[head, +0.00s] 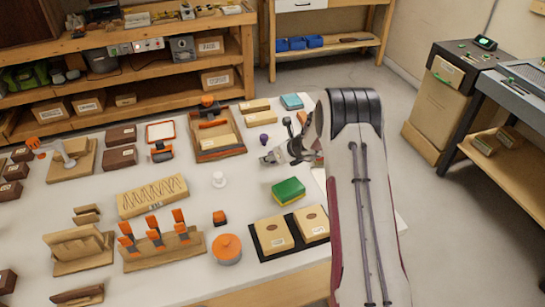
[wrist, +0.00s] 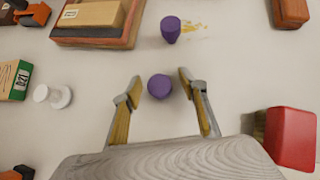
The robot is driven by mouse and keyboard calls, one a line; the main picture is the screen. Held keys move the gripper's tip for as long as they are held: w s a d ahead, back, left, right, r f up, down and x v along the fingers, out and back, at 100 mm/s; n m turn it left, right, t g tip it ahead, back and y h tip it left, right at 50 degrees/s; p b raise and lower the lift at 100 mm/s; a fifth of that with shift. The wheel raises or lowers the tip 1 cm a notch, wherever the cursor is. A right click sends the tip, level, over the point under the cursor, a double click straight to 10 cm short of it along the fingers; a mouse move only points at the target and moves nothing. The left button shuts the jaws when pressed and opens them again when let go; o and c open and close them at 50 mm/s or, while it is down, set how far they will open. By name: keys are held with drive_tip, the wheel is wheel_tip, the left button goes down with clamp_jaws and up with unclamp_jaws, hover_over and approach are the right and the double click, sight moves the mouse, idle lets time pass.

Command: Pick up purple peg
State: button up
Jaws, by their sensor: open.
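Two purple pegs show in the wrist view. The nearer purple peg (wrist: 159,86) appears as a round top between my gripper's fingers, with clear gaps on both sides. The farther purple peg (wrist: 170,29) stands beyond the fingertips, near some yellowish marks on the table. In the head view one purple peg (head: 263,139) shows just beyond my gripper; I cannot make out the other there. My gripper (wrist: 160,83) is open, holds nothing and points down at the table. It shows in the head view (head: 268,158) too, low over the white table.
A wooden tray (head: 237,150) with a tan block lies beyond the gripper. A white spool (head: 219,180) stands to the left. A green and yellow block (head: 288,192) is nearer the front. A red block (wrist: 291,137) is close to the right finger. Bare table surrounds the pegs.

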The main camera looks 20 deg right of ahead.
drive_tip(key=c, duration=1)
drive_tip(key=shift+r, duration=0.2)
drive_tip(key=shift+r, duration=4.85)
